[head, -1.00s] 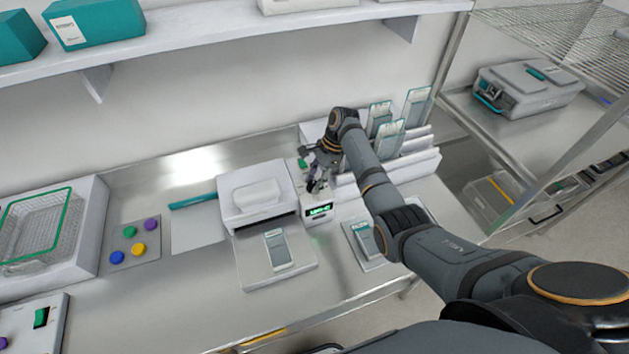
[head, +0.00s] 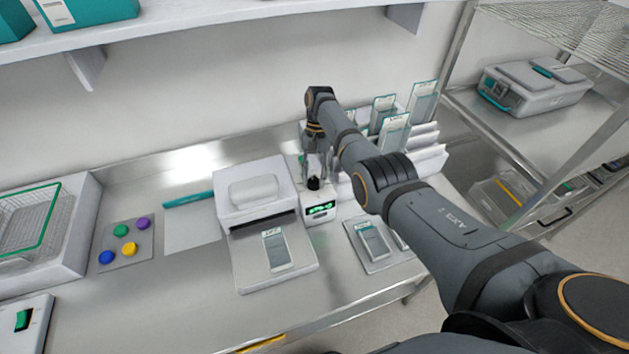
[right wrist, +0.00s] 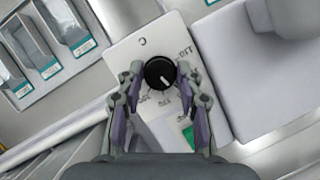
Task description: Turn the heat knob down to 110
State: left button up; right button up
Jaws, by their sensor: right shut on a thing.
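The heat knob (right wrist: 160,73) is round and black with a white pointer line. It sits on the pale top of a small control box (right wrist: 134,50), with printed scale marks around it too small to read surely. In the head view the black knob (head: 314,183) shows below my right gripper (head: 315,165). The box's display (head: 320,208) has green digits, which I cannot read. In the right wrist view my right gripper (right wrist: 160,80) has its fingers on both sides of the knob, shut on it. My left gripper is not in view.
A white sealer-like machine (head: 252,195) stands directly left of the control box, with a pouch (head: 276,250) on its front plate. A rack of pouches (head: 395,133) is behind and right. A tray with pouches (head: 372,240) lies right.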

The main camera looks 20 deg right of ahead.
jog(key=n+b, duration=0.1)
jog(key=n, duration=0.1)
jog(key=n+h+b, duration=0.1)
jog(key=shift+w+a+n+h, duration=0.15)
jog(key=shift+n+h, duration=0.15)
jog(key=shift+n, duration=0.1)
jog(key=shift+r+n+h, duration=0.1)
jog(key=shift+n+h, duration=0.2)
jog(key=shift+n, duration=0.6)
jog(key=shift+r+n+h, duration=0.1)
jog(key=shift+n+h, duration=0.2)
jog(key=shift+n, duration=0.6)
jog(key=n+p, duration=0.1)
jog(key=n+h+p, duration=0.1)
jog(key=shift+a+r+n, duration=0.15)
jog(key=shift+n, duration=0.15)
jog(key=n+h+p, duration=0.1)
jog(key=n+p, duration=0.2)
jog(key=shift+n+t+p, duration=0.3)
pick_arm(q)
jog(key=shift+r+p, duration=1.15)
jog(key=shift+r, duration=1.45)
pick_arm(e)
jog(key=shift+a+f+n+t+h, duration=0.15)
jog(key=shift+n+t+h, duration=0.35)
jog(key=shift+n, duration=1)
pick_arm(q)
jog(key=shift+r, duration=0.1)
pick_arm(e)
jog(key=shift+f, duration=0.1)
